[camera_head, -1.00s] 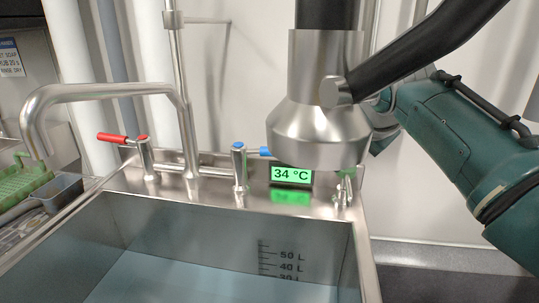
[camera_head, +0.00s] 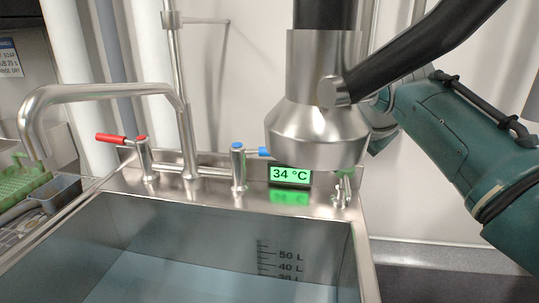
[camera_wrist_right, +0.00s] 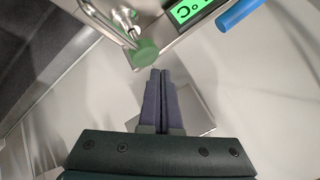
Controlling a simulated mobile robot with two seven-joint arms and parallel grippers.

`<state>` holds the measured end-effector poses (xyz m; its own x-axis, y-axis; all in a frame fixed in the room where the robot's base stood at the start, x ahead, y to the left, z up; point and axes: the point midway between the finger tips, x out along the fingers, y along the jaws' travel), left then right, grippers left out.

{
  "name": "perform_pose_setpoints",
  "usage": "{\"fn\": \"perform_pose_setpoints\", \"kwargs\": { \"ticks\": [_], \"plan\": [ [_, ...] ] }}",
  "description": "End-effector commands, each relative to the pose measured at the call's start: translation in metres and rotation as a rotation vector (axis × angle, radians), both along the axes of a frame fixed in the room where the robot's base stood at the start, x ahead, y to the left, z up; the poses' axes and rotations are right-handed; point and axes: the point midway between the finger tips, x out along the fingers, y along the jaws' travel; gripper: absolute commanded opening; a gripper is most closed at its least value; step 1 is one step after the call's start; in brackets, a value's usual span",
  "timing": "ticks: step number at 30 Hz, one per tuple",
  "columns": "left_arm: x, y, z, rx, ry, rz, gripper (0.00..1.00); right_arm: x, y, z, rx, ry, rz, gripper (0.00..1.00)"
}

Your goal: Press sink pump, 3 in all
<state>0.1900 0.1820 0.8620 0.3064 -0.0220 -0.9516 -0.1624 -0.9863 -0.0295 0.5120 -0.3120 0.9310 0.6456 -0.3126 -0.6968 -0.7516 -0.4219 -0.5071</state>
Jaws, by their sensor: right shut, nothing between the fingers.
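The sink pump (camera_head: 342,190) stands on the back right corner of the sink's rim, next to the temperature display. Its green top is mostly covered by the spray head in the head view. In the right wrist view the round green top (camera_wrist_right: 145,53) shows clearly, with a metal spout beside it. My right gripper (camera_wrist_right: 160,72) is shut and empty, its fingertips close to the green top, just below and right of it in that picture. I cannot tell whether they touch. In the head view its fingers are hidden behind the spray head. My left gripper is not in view.
A large metal spray head (camera_head: 318,125) with a black hose hangs in front of my right arm. The display (camera_head: 290,175) reads 34 °C. A faucet (camera_head: 110,92), red lever (camera_head: 112,138) and blue lever (camera_head: 238,165) stand along the rim. The sink (camera_head: 200,225) holds water.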

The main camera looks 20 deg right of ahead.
Motion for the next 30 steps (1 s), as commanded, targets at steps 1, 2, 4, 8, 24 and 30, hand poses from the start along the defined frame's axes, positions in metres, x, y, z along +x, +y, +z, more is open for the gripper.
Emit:
{"fn": "perform_pose_setpoints", "kwargs": {
  "ticks": [1, 2, 4, 8, 24, 30],
  "plan": [
    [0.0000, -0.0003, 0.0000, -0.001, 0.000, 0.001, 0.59, 0.0000, 0.0000, 0.0000, 0.000, 0.000, 0.000, 0.00],
    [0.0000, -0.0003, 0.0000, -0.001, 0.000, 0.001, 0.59, 0.0000, 0.0000, 0.0000, 0.000, 0.000, 0.000, 0.00],
    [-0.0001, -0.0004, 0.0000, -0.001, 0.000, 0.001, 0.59, 0.0000, 0.0000, 0.0000, 0.000, 0.000, 0.000, 0.00],
    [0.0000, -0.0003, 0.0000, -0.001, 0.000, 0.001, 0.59, 0.0000, 0.0000, 0.0000, 0.000, 0.000, 0.000, 0.00],
    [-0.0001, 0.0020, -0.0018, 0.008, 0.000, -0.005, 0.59, 0.0000, -0.0001, -0.0087, 0.000, 0.000, 0.000, 0.00],
    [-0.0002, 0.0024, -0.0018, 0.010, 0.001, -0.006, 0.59, 0.0000, -0.0001, -0.0086, 0.000, 0.000, 0.000, 0.00]
  ]
}}
